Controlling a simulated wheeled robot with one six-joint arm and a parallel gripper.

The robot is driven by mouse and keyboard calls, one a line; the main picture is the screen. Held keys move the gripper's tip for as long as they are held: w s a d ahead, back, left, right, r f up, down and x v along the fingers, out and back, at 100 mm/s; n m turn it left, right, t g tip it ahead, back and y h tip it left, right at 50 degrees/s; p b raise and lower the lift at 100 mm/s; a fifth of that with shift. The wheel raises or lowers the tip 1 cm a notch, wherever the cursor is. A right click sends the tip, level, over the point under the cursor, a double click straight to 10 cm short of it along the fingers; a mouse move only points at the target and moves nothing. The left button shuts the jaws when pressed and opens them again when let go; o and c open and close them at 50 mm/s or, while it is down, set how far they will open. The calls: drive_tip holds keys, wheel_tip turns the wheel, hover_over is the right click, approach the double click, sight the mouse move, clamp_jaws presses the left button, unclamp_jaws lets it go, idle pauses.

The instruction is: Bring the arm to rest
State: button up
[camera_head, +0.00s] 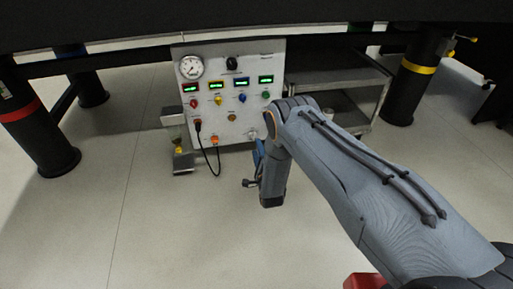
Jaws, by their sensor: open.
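My arm (370,185) reaches in from the lower right and bends downward at its far joint. My gripper (249,183) hangs below that joint, partly hidden behind the dark wrist link. What shows of it is small; it is open and I see nothing held in it. It is over the floor, in front of the lower right part of a grey control panel (264,60). I cannot tell the exact gap between the gripper and the panel.
The panel carries a gauge (191,67), green displays, coloured knobs and a black cable (216,160). A metal cart (340,78) stands behind. Black table legs stand left (40,135) and right (412,80) under a dark tabletop (250,18). The floor at left front is clear.

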idle(0.3)
